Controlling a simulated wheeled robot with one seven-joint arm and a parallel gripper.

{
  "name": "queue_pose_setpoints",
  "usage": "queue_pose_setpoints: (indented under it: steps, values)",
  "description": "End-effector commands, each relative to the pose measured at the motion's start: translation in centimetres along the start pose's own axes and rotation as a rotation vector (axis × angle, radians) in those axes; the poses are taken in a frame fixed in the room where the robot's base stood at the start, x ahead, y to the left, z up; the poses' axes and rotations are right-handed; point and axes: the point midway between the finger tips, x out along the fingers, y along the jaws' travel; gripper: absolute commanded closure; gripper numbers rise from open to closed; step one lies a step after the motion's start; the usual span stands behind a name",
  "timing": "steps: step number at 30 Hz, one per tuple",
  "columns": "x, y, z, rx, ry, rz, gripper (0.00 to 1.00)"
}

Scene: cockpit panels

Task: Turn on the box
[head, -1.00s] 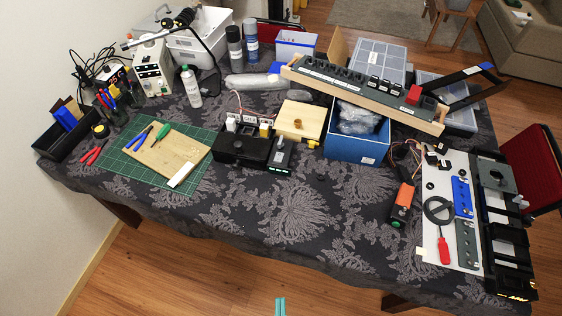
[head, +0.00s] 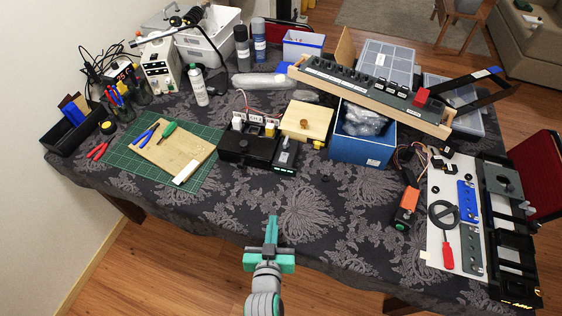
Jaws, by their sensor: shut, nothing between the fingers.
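A black box (head: 246,147) with white and yellow parts and wires on top sits near the middle of the table. A small black unit with a grey lever-like part (head: 285,156) stands against its right side. An orange and black box with a green button (head: 405,209) lies further right. I cannot tell which of these the task calls the box, nor whether any is on. My gripper (head: 271,223), teal and grey, is at the table's front edge, below the black box in the picture. Its fingers are together and empty, apart from every object.
A green cutting mat (head: 125,160) with a wooden board lies left. A blue bin (head: 365,151) stands right of centre, with a long switch panel (head: 370,88) tilted above it. A white panel with tools (head: 437,188) lies far right. The cloth before the black box is clear.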

Motion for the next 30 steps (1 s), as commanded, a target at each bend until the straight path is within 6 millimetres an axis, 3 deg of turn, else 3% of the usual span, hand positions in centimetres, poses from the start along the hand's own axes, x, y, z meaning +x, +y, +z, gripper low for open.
queue_pose_setpoints:
  steps: [1,6,15,20,30]
  values:
    - [1.5,-0.2,-1.6,0.004,0.007,0.013,1.0]
    - [5.5,-0.4,-5.5,0.028,-0.005,0.072,1.0]
    - [9.1,-0.4,-11.6,0.084,-0.013,0.167,1.0]
    - [9.6,-0.3,-12.8,0.098,-0.017,0.189,1.0]
    - [9.6,-0.3,-12.8,0.1,-0.017,0.191,1.0]
